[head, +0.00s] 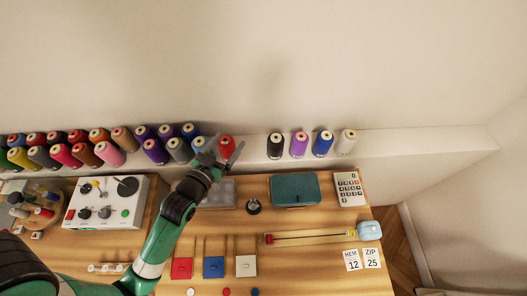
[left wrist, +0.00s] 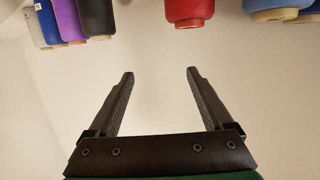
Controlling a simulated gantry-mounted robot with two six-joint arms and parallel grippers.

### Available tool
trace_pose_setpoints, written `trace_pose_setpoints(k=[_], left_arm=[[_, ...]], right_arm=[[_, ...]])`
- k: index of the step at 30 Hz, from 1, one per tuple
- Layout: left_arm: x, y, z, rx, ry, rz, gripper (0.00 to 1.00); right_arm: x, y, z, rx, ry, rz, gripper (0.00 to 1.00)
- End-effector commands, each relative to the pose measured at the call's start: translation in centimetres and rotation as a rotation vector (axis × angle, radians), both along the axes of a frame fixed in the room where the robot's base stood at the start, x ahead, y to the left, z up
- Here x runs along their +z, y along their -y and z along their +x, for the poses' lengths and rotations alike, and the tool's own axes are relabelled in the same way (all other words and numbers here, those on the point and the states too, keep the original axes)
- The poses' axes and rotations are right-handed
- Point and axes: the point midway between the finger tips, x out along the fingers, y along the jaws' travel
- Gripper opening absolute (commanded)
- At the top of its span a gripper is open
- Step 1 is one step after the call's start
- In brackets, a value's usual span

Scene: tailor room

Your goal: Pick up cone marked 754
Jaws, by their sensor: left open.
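A row of thread cones stands on the ledge along the wall. No cone number is legible, so I cannot tell which one is marked 754. My left gripper (head: 224,158) is open and empty, raised near a red cone (head: 226,145) on the ledge. In the left wrist view the two fingers (left wrist: 159,75) stand wide apart with only the pale wall between them. The red cone shows there beyond the fingertips (left wrist: 188,10), cut by the top edge, apart from the fingers. My right gripper is in neither view.
Black (head: 275,146), purple (head: 299,145), blue (head: 322,143) and white (head: 346,142) cones stand to the right of the red one. Many cones crowd the left. The table holds a control box (head: 105,203), teal case (head: 295,189), calculator (head: 349,188) and coloured squares (head: 213,267).

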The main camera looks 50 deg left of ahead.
Motion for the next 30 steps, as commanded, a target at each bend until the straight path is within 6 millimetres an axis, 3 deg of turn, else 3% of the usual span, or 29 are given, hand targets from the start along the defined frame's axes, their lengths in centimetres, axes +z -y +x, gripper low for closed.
trace_pose_setpoints(k=[1, 4, 9, 14, 21, 30], left_arm=[[-1.6, -0.3, -1.6, 0.022, -0.042, -0.018, 0.85], [-3.7, -0.6, -3.9, 0.056, -0.095, -0.042, 0.85], [-4.7, -1.3, -5.5, 0.093, -0.122, -0.056, 0.85], [-5.1, -1.8, -4.6, 0.093, -0.119, -0.055, 0.85], [-6.7, -4.1, -1.1, 0.092, -0.118, -0.055, 0.85], [-7.2, -5.0, 0.3, 0.092, -0.118, -0.054, 0.85]], right_arm=[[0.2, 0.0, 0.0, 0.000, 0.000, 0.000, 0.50], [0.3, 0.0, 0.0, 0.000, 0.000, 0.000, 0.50], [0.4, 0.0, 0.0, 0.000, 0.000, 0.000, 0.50], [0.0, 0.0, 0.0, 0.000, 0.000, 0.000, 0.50], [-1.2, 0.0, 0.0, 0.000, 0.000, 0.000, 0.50], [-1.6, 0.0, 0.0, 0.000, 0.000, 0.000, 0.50]])
